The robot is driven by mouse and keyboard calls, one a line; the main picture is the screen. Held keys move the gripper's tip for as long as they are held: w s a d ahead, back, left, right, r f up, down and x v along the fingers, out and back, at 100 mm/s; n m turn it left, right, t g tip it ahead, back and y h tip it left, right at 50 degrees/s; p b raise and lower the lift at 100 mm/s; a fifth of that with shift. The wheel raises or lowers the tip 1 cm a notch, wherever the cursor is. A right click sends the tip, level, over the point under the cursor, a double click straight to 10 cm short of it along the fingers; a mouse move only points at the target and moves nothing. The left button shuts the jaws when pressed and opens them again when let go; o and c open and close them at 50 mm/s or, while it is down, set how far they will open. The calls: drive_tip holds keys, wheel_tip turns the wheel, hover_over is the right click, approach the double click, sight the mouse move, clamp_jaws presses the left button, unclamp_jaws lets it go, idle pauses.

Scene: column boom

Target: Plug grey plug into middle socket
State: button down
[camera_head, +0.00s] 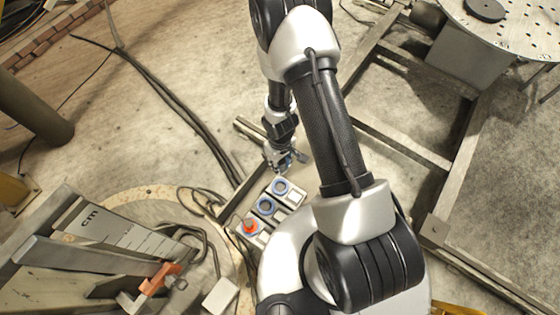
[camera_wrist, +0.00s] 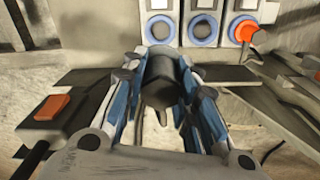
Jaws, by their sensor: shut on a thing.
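Three sockets with blue rings stand in a row. The middle socket (camera_head: 266,206) is empty and also shows in the wrist view (camera_wrist: 203,29). One end socket (camera_head: 282,186) is empty too, at left in the wrist view (camera_wrist: 160,29). The other end socket (camera_head: 243,233) has an orange plug (camera_head: 250,225) in it, at right in the wrist view (camera_wrist: 249,34). My gripper (camera_head: 285,160) is shut on the dark grey plug (camera_wrist: 160,82), short of the row and apart from it. In the wrist view the plug lies below the left empty socket. Its far end is hard to make out.
Black cables (camera_head: 165,95) run over the floor left of the sockets. Metal frame beams (camera_head: 405,145) lie to the right. A grey stand marked "cm" (camera_head: 95,225) and an orange clamp (camera_head: 160,278) are at lower left. A round perforated table (camera_head: 515,25) is at upper right.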

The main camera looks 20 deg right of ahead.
drive_tip(key=shift+r+p, duration=2.75)
drive_tip(key=shift+r, duration=0.35)
drive_tip(key=shift+f, duration=0.1)
